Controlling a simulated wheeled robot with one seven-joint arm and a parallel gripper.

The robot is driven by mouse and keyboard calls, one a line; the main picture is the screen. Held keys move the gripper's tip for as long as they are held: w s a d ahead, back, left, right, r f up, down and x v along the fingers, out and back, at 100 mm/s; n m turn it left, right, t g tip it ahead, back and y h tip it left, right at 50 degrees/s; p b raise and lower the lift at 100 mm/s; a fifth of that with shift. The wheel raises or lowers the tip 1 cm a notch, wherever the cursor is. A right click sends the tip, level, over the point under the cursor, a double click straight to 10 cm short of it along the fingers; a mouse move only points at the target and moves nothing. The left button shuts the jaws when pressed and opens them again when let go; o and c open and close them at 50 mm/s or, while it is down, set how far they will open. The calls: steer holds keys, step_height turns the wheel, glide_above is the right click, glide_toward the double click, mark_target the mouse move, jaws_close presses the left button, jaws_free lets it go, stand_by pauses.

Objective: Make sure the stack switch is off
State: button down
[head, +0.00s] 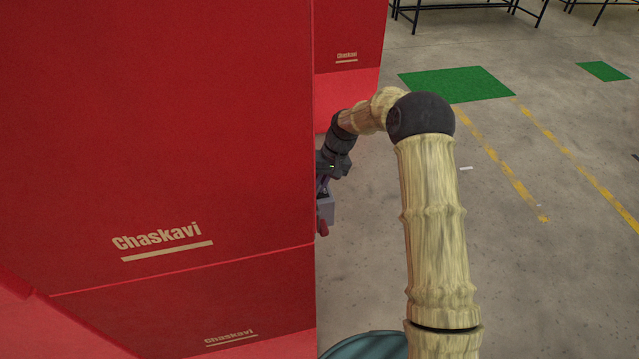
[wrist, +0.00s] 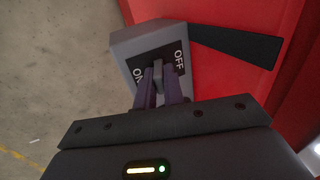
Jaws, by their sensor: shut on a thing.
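The stack switch is a grey box with a black plate (wrist: 146,57), marked OFF on the right and ON on the left in the wrist view. Its small grey lever (wrist: 158,75) stands between the two marks; I cannot tell which way it is tipped. My gripper (wrist: 162,88) has its two purple fingers shut on this lever, one on each side. In the head view, my gripper (head: 322,184) is just past the edge of the big red box, partly hidden by it. The grey switch box (head: 327,212) shows there beneath my gripper.
A large red box (head: 180,120) marked Chaskavi fills the left of the head view and hides what lies behind it. Another red box (head: 345,85) stands beyond. A black strip (wrist: 238,44) runs beside the switch. The concrete floor (head: 560,270) at right is open.

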steer(key=shift+a+r+h, duration=0.1)
steer(key=shift+a+h, duration=0.1)
steer(key=shift+h, duration=0.4)
steer(key=c, duration=1.8)
jaws_free()
steer(key=shift+r, duration=0.1)
steer(key=b+v, duration=0.2)
steer(key=v, duration=0.6)
steer(key=b+v, duration=0.2)
steer(key=v, duration=0.7)
steer(key=shift+s+d+r+b, duration=0.1)
steer(key=shift+s+d+b, duration=0.15)
steer(key=shift+b, duration=0.15)
